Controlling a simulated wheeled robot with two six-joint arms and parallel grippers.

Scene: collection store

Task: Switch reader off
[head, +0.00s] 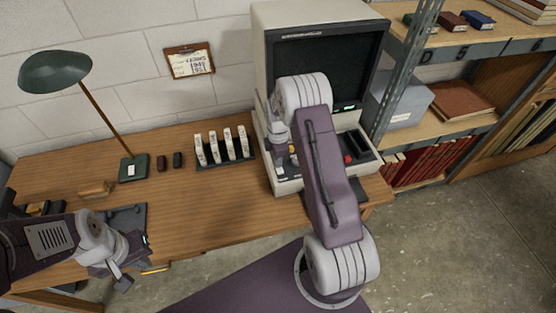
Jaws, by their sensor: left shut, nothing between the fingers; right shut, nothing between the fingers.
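The reader (258,50) is a large beige machine with a dark, unlit-looking screen (350,65), standing at the right end of the wooden desk. Its lower front has a red control (348,159) at the right and a small yellow one (292,149) at the left. My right arm crosses in front and hides the middle of the panel. My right gripper (281,152) points down by the left part of the panel, shut and empty; whether it touches anything I cannot tell. My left gripper (122,281) is shut and empty at the desk's front left edge.
A green lamp (55,72) stands at the left of the desk (200,210). A rack of white boxes (222,150) and two small dark items stand left of the reader. A metal shelf (405,75) with boxes and red books is close on the right. The desk's middle front is clear.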

